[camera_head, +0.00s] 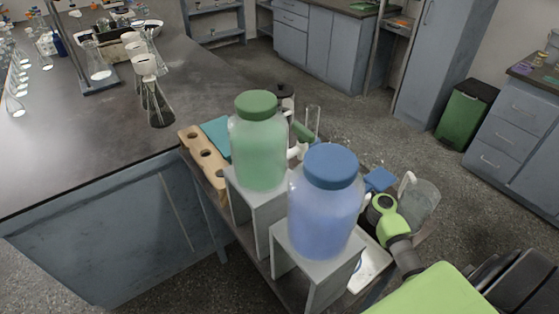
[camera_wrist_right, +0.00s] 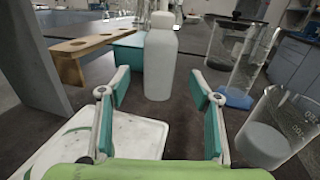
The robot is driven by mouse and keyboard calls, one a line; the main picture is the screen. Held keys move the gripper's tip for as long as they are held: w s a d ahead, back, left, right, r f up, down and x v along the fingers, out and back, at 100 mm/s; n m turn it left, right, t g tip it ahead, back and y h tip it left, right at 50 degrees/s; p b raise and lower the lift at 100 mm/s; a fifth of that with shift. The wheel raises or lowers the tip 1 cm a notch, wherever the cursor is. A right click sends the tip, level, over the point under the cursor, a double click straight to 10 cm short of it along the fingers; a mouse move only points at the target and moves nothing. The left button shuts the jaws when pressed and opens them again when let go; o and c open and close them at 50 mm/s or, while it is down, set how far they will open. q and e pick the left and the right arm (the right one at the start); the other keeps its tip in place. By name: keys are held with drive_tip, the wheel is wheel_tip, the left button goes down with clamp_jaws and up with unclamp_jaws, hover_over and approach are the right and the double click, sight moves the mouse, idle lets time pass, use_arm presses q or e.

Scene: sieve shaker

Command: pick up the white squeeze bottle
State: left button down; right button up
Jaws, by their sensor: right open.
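The white squeeze bottle (camera_wrist_right: 161,65) stands upright on the dark tabletop in the right wrist view, with a rounded white cap. My right gripper (camera_wrist_right: 160,84) is open, its teal-padded fingers on either side of the view. The bottle is centred between the fingers and seems just beyond their tips; I see no contact. In the head view, my green right arm comes in from the lower right, and the large jars hide most of the gripper. I cannot make out the bottle clearly there. My left gripper is not in view.
A green-lidded jar (camera_head: 259,145) and a blue-lidded jar (camera_head: 325,205) stand on grey risers. A wooden rack (camera_wrist_right: 84,45) and teal box (camera_wrist_right: 128,50) are left of the bottle. A cylinder (camera_wrist_right: 237,55) and glass beaker (camera_wrist_right: 270,130) are right; a white tray (camera_wrist_right: 135,135) is near.

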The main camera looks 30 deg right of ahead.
drive_tip(key=x, duration=0.3)
drive_tip(key=b+x, duration=0.1)
drive_tip(key=x, duration=0.3)
drive_tip(key=shift+w+r, duration=0.15)
drive_tip(key=shift+r, duration=0.15)
drive_tip(key=c, duration=0.8)
